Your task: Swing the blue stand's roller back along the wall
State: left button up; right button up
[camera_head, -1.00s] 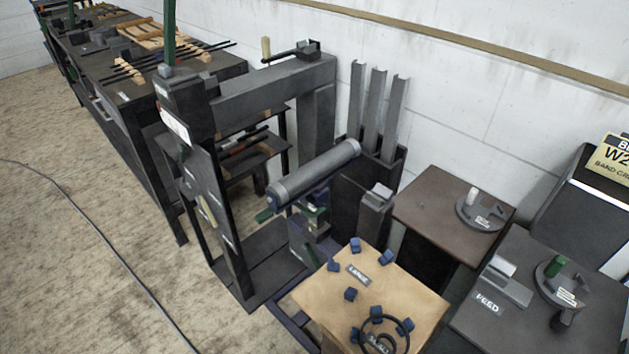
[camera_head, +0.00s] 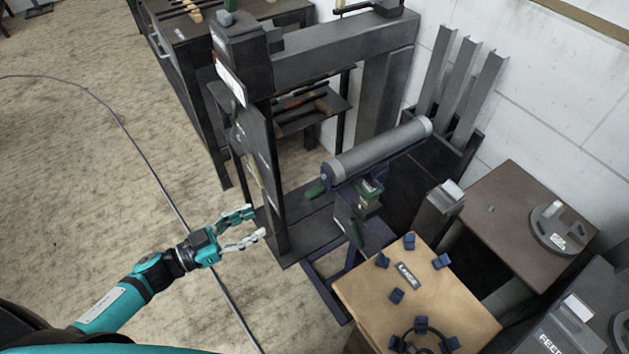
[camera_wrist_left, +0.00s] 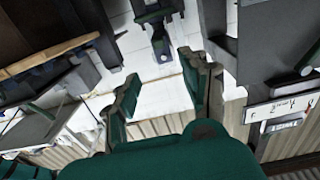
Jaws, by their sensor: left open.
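The blue stand (camera_head: 322,287) stands on the floor right of centre in the head view. Its grey roller (camera_head: 378,149) lies across the top, slanting from lower left up to the right, with a green handle (camera_head: 315,190) at its near left end. My left gripper (camera_head: 245,228) is open and empty, left of the black gate frame's (camera_head: 255,130) near post and apart from the roller. In the left wrist view the two open fingers (camera_wrist_left: 160,92) show with nothing between them. My right gripper is not in view.
A wooden-topped table (camera_head: 430,300) with several blue blocks stands right of the blue stand. A brown table (camera_head: 510,210) and a rack of upright grey channels (camera_head: 460,90) are near the wall. A cable (camera_head: 150,165) runs over the open floor at left.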

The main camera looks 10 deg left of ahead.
aim_at(307, 195)
pick_arm(q)
jog(key=p+x, duration=0.1)
jog(key=x, duration=1.4)
jog(key=shift+w+d, duration=0.15)
jog(key=shift+d, duration=0.1)
jog(key=shift+w+d, duration=0.5)
jog(key=shift+d, duration=0.05)
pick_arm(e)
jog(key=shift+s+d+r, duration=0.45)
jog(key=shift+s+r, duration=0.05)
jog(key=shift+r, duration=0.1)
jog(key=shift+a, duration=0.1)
pick_arm(q)
jog(key=shift+c, duration=1.3)
grip_shut()
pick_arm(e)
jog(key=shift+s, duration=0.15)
